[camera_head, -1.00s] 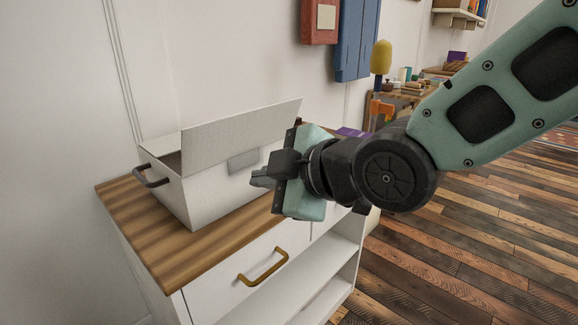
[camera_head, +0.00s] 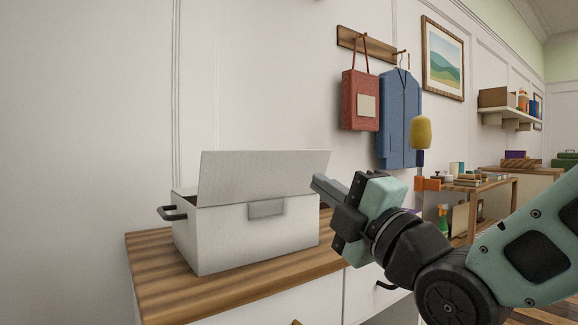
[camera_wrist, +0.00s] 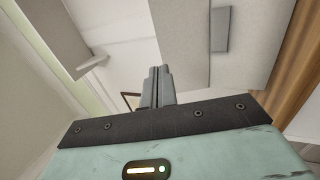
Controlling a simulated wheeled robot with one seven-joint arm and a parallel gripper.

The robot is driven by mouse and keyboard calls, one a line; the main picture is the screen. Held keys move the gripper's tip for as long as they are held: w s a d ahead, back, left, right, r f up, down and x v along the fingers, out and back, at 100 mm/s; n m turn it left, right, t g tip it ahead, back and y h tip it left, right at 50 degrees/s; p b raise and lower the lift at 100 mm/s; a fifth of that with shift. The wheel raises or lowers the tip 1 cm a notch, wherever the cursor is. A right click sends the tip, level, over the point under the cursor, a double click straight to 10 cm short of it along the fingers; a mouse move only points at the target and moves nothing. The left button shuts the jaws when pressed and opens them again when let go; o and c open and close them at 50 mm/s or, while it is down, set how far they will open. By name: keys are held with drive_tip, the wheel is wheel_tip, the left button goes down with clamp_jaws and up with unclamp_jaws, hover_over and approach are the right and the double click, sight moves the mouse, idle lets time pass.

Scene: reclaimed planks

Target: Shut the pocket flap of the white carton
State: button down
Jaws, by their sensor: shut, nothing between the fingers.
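The white carton (camera_head: 215,245) stands on a wood-topped cabinet, with a grey plate (camera_head: 267,208) on its front and a dark handle (camera_head: 172,213) on its left end. Its pocket flap (camera_head: 262,172) stands up, leaning, and the carton is open. My gripper (camera_head: 316,183) is shut and empty at the carton's right, its fingertips near the flap's right end. I cannot tell whether they touch it. In the wrist view the shut fingers (camera_wrist: 157,85) point toward the flap (camera_wrist: 181,40), with the carton's front (camera_wrist: 247,55) to the right. The carton's inside is mostly hidden.
The wooden cabinet top (camera_head: 160,290) has bare room at the left and front of the carton. A wall stands close behind. A red bag (camera_head: 360,88) and blue garment (camera_head: 397,125) hang at the right. A shelf of small items (camera_head: 480,186) stands farther back.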

sight(278, 152)
drive_tip(key=b+x, duration=0.1)
drive_tip(key=x, duration=1)
drive_tip(key=shift+r, duration=0.1)
